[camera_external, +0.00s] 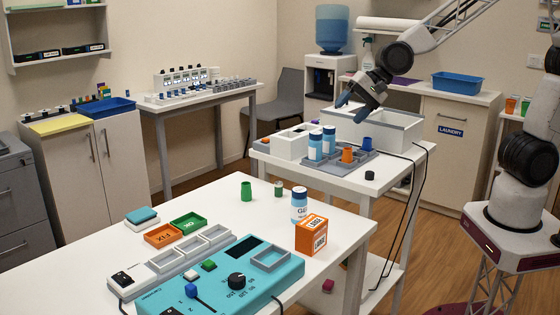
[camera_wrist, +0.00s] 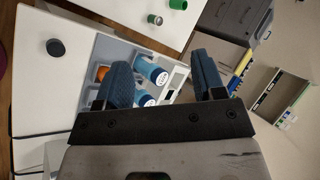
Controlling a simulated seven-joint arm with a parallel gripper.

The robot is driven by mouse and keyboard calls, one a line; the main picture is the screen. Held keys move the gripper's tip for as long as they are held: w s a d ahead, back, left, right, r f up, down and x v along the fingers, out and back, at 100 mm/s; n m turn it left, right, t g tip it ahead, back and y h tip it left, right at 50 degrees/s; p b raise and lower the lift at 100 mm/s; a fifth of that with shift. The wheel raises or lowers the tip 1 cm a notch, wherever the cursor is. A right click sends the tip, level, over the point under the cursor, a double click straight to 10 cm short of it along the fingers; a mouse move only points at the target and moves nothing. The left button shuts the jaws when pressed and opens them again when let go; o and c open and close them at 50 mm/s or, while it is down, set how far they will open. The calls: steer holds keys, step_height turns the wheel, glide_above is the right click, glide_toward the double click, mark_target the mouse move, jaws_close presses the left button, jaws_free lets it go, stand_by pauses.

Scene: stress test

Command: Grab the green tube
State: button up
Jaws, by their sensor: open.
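A green tube (camera_external: 246,190) stands upright on the white front table, near its far edge. It also shows in the wrist view, as a green cylinder (camera_wrist: 178,4) at the top edge, partly cut off. My gripper (camera_external: 352,105) is open and empty, raised above the second white table at the back right, well away from the green tube. In the wrist view its two dark blue fingers (camera_wrist: 162,72) are spread apart over the grey rack.
A small cylinder with a green side (camera_external: 279,190) stands right of the tube. A white-blue bottle (camera_external: 299,204) and an orange box (camera_external: 311,234) are nearby. Below my gripper are a grey rack (camera_external: 335,169), blue bottles (camera_external: 315,147) and a white bin (camera_external: 402,133).

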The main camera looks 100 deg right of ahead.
steer(key=w+d+f+m+t+h, duration=0.1)
steer(key=w+f+m, duration=0.4)
steer(key=w, duration=0.3)
steer(key=w+d+f+m+t+h, duration=0.1)
steer(key=w+f+m+t, duration=0.1)
steer(key=w+f+m, duration=0.5)
steer(key=m+t+h, duration=0.2)
steer(key=m+h, duration=0.1)
steer(key=m, duration=0.6)
glide_toward(246, 191)
steer(key=w+d, duration=0.1)
steer(key=w, duration=0.1)
steer(key=w+d, duration=0.1)
steer(key=shift+w+d+f, duration=0.1)
steer(key=shift+w+d, duration=0.3)
steer(key=shift+w+y, duration=0.15)
steer(key=shift+y, duration=0.15)
steer(key=shift+x, duration=1.15)
steer(key=shift+d+f, duration=0.1)
steer(key=shift+x, duration=2.55)
steer(key=c, duration=1)
